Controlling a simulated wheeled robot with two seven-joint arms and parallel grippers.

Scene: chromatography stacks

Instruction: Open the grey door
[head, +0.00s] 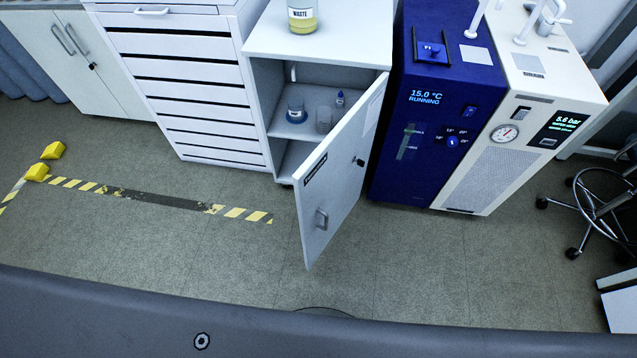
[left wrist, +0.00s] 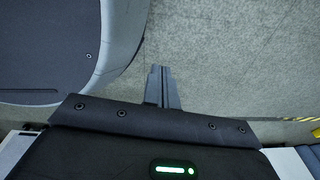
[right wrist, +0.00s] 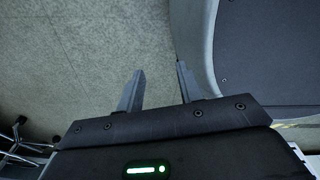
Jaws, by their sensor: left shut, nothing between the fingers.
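The grey door (head: 340,172) of a low cabinet (head: 262,108) stands wide open in the head view, swung out toward me. It has a grey handle (head: 321,219) near its free edge, a dark label and a small lock. Inside the cabinet are shelves with a few small containers. My left gripper (left wrist: 161,72) is shut and empty above the bare floor in the left wrist view. My right gripper (right wrist: 160,70) has its fingers apart with nothing between them, also above bare floor. Neither gripper shows in the head view, and both are away from the door.
A waste bottle (head: 302,15) stands on the cabinet top. A blue unit (head: 425,110) and a white unit (head: 520,110) stand just right of the door. A drawer cabinet (head: 190,80) is on the left. Yellow blocks (head: 50,151) lie beside floor tape. A wheeled stool (head: 600,205) is at right.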

